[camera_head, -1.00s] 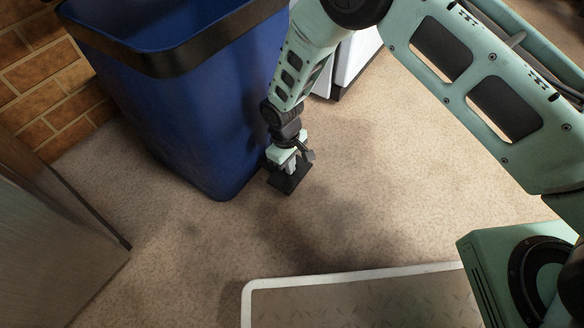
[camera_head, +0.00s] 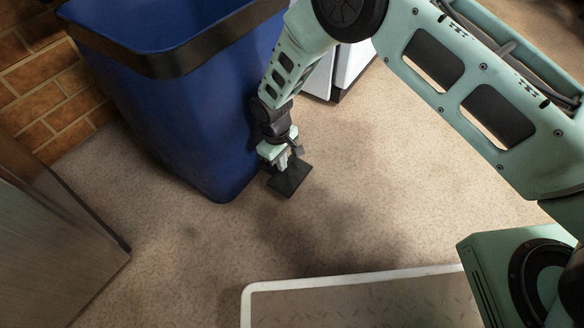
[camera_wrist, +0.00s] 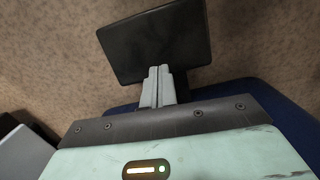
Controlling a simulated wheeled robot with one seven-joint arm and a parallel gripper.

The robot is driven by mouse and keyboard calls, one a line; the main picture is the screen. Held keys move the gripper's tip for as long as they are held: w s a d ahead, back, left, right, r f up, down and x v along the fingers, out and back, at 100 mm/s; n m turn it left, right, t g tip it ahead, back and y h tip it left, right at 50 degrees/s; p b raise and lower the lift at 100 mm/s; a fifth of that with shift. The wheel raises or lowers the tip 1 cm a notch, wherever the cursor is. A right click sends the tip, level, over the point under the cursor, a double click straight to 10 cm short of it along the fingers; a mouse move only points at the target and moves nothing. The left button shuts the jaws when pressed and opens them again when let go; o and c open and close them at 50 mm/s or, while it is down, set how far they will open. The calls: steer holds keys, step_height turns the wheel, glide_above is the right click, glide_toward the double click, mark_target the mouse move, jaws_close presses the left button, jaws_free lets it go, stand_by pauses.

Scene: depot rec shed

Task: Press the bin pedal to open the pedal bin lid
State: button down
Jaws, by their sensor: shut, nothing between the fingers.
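The pedal bin (camera_head: 205,110) is tall and blue with a black rim, standing at the upper left of the head view. Inside the rim a blue surface shows; I cannot tell whether it is the lid or the inside. The bin's pedal (camera_head: 293,178) is a flat dark plate low at the bin's right side. It fills the upper middle of the wrist view (camera_wrist: 155,42). My gripper (camera_head: 284,163) is shut and empty, pointing down over the pedal's bin-side edge. In the wrist view its fingertips (camera_wrist: 158,70) overlap that edge; contact is unclear.
A pale-edged mat (camera_head: 360,300) lies at the bottom of the head view. A wooden panel (camera_head: 55,245) stands at lower left, a brick wall (camera_head: 45,85) behind. A white unit (camera_head: 350,62) stands beyond the bin. Carpet right of the pedal is clear.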

steer(key=shift+r, duration=0.1)
step_height(320, 180, up, 7)
steer(key=p, duration=0.5)
steer(key=shift+w+a+r, duration=0.15)
steer(key=shift+w+a, duration=0.1)
steer(key=shift+r, duration=0.1)
step_height(320, 180, up, 14)
steer(key=p, duration=0.4)
glide_above(280, 174)
steer(key=s+d+r+m+y+p, duration=0.1)
steer(key=s+r+p, duration=0.15)
steer(key=r, duration=0.55)
steer(key=s+d+r+y+p, duration=0.1)
steer(key=s+r+p, duration=0.1)
steer(key=s+r, duration=0.35)
steer(key=s+d+r+m+p, duration=0.1)
steer(key=s+d+r+p, duration=0.45)
steer(key=s+r, duration=0.4)
steer(key=s+d+r+p, duration=0.4)
steer(key=s+d+r, duration=0.3)
steer(key=r, duration=0.6)
step_height(280, 174, up, 36)
steer(key=p, duration=3.7)
steer(key=shift+w+a+r+t+h, duration=0.15)
steer(key=shift+w+r+t+h, duration=0.15)
steer(key=shift+t, duration=0.1)
